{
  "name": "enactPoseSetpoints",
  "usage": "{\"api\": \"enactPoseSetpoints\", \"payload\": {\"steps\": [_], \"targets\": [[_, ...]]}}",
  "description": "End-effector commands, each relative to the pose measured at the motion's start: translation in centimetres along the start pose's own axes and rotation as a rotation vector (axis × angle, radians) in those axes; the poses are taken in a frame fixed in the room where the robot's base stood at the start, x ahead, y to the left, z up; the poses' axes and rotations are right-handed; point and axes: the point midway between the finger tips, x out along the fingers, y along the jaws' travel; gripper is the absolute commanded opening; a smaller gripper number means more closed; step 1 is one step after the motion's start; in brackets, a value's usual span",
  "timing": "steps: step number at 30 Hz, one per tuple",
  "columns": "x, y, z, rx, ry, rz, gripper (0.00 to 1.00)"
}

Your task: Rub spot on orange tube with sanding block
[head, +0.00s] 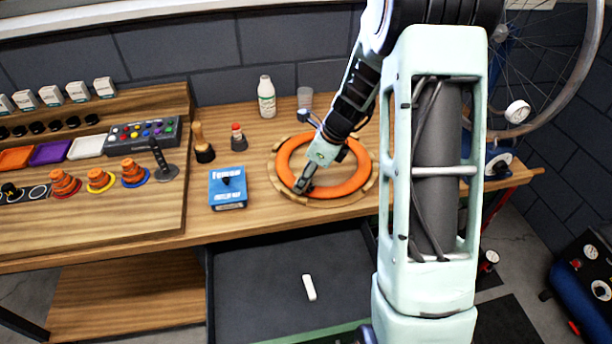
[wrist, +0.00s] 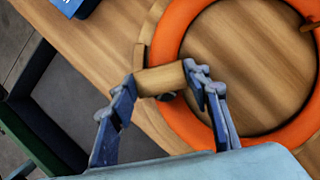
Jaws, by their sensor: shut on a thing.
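The orange tube (head: 362,175) is a ring lying flat on the bench in a round wooden holder. In the wrist view the tube (wrist: 172,35) curves past the right of the gripper. My gripper (head: 303,187) is over the ring's front left part. In the wrist view my gripper (wrist: 160,76) is shut on a small tan sanding block (wrist: 158,79), held crosswise between the fingertips. The block overlaps the tube's edge; whether it touches the tube I cannot tell. A dark patch (wrist: 167,97) shows just below the block and is partly hidden by it.
A blue box (head: 228,190) stands left of the ring, with a wooden-handled tool (head: 203,143) and a small red-capped bottle (head: 238,138) behind it. A white bottle (head: 266,97) and a clear cup (head: 305,98) stand at the back. An open drawer (head: 255,285) below holds a white piece (head: 309,287).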

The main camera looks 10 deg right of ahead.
Motion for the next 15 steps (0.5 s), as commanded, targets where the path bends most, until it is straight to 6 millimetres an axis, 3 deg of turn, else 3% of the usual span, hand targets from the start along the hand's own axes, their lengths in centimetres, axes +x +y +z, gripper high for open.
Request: {"api": "enactPoseSetpoints", "payload": {"steps": [15], "targets": [[-3.4, 0.0, 1.4, 0.000, 0.000, -0.001, 0.24]]}}
